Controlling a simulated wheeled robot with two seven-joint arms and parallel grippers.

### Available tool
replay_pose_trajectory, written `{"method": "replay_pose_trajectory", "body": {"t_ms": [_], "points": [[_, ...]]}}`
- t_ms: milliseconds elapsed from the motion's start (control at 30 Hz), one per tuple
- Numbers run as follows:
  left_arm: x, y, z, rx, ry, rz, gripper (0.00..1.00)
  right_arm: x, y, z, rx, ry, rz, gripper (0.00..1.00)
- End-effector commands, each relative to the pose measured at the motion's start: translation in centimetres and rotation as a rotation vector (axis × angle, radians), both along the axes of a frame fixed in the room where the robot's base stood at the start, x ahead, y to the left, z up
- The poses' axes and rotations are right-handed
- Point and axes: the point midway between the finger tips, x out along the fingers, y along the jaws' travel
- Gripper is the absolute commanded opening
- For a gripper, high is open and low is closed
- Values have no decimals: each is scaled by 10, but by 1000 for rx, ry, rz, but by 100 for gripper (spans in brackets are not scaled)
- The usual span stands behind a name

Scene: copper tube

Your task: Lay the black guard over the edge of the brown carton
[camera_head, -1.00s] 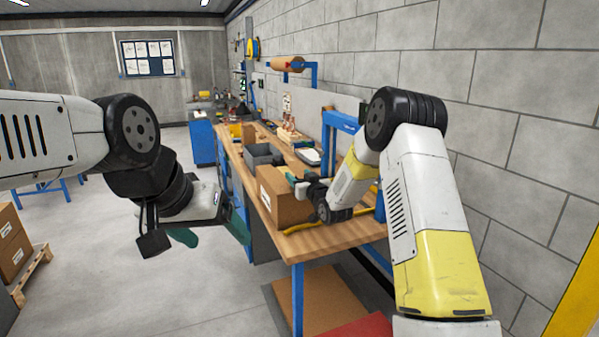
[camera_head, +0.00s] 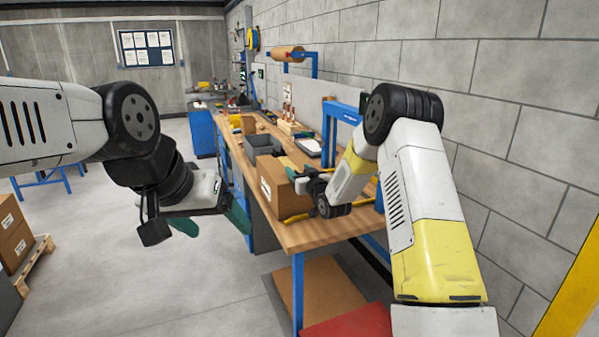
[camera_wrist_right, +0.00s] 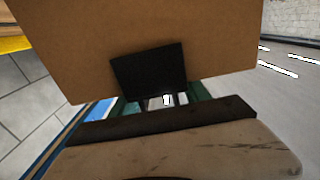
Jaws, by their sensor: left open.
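The brown carton (camera_head: 273,197) stands on the near end of the workbench. My right gripper (camera_head: 305,180) is at its right side. In the right wrist view the black guard (camera_wrist_right: 150,72) shows as a dark, slightly tilted square against the carton's brown face (camera_wrist_right: 200,35), overlapping the carton's lower edge in that picture. The green fingers of my right gripper (camera_wrist_right: 160,98) end at the guard and appear closed on its sides. Whether the guard touches the carton is hidden. My left gripper (camera_head: 213,223) is open and empty, with green fingers apart, left of the bench.
The wooden workbench (camera_head: 315,236) also bears a grey bin (camera_head: 264,146) behind the carton and a yellow strip (camera_head: 297,218) near it. A blue frame (camera_head: 343,118) stands behind my right arm. The floor (camera_head: 120,250) left of the bench is open.

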Motion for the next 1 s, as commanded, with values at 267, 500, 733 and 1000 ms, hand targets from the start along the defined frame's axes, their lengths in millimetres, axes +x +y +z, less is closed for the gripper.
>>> {"method": "replay_pose_trajectory", "body": {"t_ms": [267, 500, 733, 1000], "points": [[0, 0, 0, 0, 0, 0, 79, 0, 0, 0, 0, 0, 0, 80], [0, 0, 0, 0, 0, 0, 79, -6, -2, 0, 0, 1, 0, 80], [0, 0, 0, 0, 0, 0, 79, -40, -17, 0, 0, 1, -1, 80], [0, 0, 0, 0, 0, 0, 79, -70, -30, 2, -2, 1, -1, 80]]}}
